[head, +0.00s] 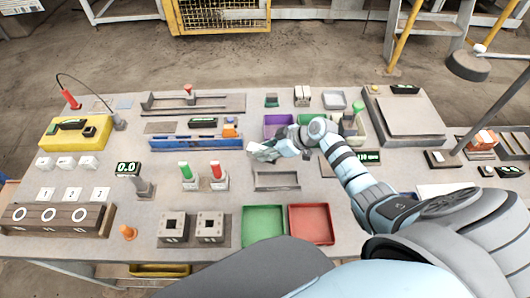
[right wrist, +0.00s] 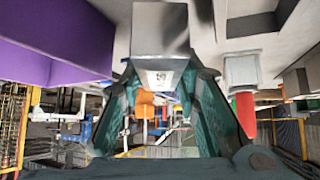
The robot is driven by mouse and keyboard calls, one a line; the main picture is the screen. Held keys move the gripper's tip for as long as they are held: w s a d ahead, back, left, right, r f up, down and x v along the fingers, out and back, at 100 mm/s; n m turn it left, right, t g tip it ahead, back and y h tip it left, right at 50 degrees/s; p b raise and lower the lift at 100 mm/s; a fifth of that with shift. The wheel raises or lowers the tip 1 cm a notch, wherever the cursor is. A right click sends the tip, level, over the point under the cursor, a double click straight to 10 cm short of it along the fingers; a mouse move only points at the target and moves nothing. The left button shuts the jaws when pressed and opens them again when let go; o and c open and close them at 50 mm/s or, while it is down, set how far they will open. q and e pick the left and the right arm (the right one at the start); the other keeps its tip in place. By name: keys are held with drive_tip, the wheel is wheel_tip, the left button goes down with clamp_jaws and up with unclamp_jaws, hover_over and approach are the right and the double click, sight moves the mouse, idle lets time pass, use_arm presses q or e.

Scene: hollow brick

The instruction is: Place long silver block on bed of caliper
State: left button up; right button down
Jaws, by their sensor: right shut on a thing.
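My right gripper (head: 266,151) is near the middle of the table in the head view, just right of the blue instrument. It is shut on a silver block (right wrist: 160,30), which sticks out between the two dark teal fingers in the right wrist view. The blue instrument (head: 190,144), with an orange knob (head: 229,134) and a small display (head: 202,122), looks like the caliper. The held block and the instrument look apart. The right wrist view seems upside down, and the block's inner end is hidden between the fingers. My left gripper is not in view.
An empty grey tray (head: 277,188) lies in front of the gripper. A purple bin (head: 270,124) stands behind it. Green (head: 263,225) and red (head: 311,224) trays lie at the front.

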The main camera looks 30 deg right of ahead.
wheel_tip(320, 180, up, 18)
drive_tip(key=shift+f+p, duration=0.15)
drive_tip(key=shift+p, duration=0.2)
